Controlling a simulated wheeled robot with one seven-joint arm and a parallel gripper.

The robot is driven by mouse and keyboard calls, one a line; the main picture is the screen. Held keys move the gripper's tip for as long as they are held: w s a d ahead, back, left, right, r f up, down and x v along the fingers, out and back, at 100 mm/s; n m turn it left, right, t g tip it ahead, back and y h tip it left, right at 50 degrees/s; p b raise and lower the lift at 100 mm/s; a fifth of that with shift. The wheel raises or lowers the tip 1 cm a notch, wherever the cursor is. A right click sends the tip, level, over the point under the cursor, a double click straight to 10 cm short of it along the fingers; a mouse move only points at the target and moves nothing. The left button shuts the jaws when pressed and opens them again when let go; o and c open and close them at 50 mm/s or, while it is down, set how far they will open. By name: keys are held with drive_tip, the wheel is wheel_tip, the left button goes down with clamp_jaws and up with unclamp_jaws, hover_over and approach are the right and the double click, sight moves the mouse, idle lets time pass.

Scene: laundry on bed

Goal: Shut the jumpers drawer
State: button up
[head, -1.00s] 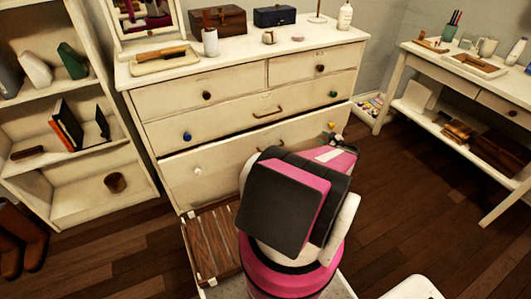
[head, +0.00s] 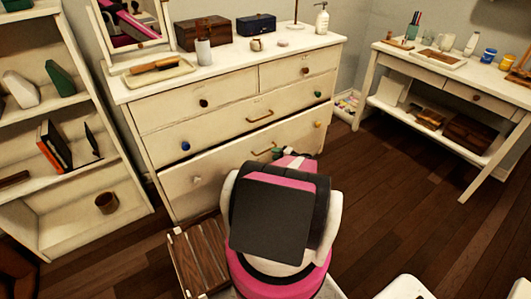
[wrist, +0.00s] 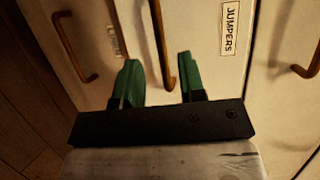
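The jumpers drawer (head: 220,170) is the third row down in the white dresser. It stands slightly pulled out, with a dark gap along its top edge. Its curved bronze handle (wrist: 162,45) shows in the wrist view, and the JUMPERS label (wrist: 228,27) is above it on the drawer front. My gripper (head: 282,152) is at this drawer's front in the head view, partly hidden by my arm. In the wrist view my gripper (wrist: 160,78) has its green fingers apart, one on each side of the handle. I cannot tell whether they touch it.
Another handle (wrist: 75,50) with its own label lies on the drawer below. The closed drawer above has a bronze handle (head: 260,117). A shelf unit (head: 120,185) stands left, a desk (head: 455,65) right. A slatted wooden item (head: 200,255) lies low in front of the dresser.

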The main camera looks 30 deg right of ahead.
sight(266, 151)
drive_tip(key=x, duration=0.6)
drive_tip(key=shift+w+a, duration=0.15)
drive_tip(key=shift+w, duration=0.1)
